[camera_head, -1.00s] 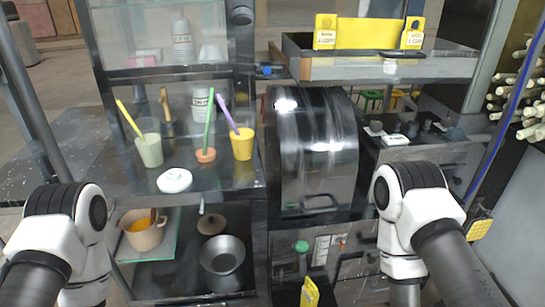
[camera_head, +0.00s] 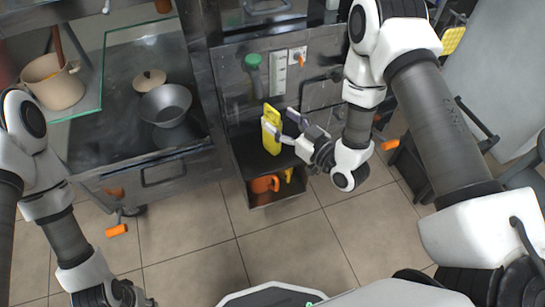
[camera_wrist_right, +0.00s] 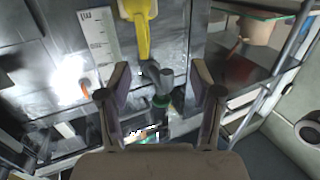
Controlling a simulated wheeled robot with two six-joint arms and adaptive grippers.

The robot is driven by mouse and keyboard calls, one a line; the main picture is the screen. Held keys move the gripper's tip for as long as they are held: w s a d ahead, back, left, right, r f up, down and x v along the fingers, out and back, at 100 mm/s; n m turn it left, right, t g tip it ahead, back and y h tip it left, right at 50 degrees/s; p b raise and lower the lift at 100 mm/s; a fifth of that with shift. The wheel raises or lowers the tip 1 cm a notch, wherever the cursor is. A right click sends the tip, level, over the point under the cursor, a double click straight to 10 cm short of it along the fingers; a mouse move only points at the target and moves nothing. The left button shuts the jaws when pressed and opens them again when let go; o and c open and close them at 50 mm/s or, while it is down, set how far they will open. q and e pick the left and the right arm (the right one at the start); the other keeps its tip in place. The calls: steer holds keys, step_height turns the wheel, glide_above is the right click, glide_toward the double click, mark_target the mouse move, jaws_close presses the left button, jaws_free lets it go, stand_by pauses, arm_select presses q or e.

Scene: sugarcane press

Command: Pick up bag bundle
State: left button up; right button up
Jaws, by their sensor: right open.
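I take the flat yellow item (camera_head: 271,128) to be the bag bundle, though I cannot be sure. It stands upright at the front of the machine, above a small dark box. A yellow item (camera_wrist_right: 139,28) also shows in the right wrist view, beyond and above the gap between my fingers. My right gripper (camera_head: 283,127) is open beside the yellow item, one fingertip overlapping its edge in the head view. I cannot tell whether they touch. In the right wrist view the fingers (camera_wrist_right: 160,88) are spread with nothing gripped. My left gripper (camera_head: 112,294) is low at the left, partly cut off.
An orange mug (camera_head: 265,184) sits in the small box below. A green knob (camera_head: 253,62) and a white panel (camera_head: 278,73) are on the machine front.

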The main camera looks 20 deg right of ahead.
steer(key=b, duration=0.4)
glide_toward(265, 114)
steer(key=shift+w+a+f, duration=0.25)
steer(key=shift+w+f, duration=0.05)
steer(key=shift+w, duration=0.25)
steer(key=shift+w+a+f, duration=0.25)
steer(key=shift+w+a, duration=0.05)
steer(key=shift+w, duration=0.25)
steer(key=shift+w+a+r, duration=0.1)
steer(key=shift+w+a, duration=0.05)
steer(key=shift+w, duration=0.1)
steer(key=b+x, duration=0.2)
steer(key=x, duration=0.4)
steer(key=shift+w, duration=0.65)
arm_select(q)
step_height(265, 114, down, 9)
steer(key=shift+f, duration=0.15)
arm_select(e)
jaws_close()
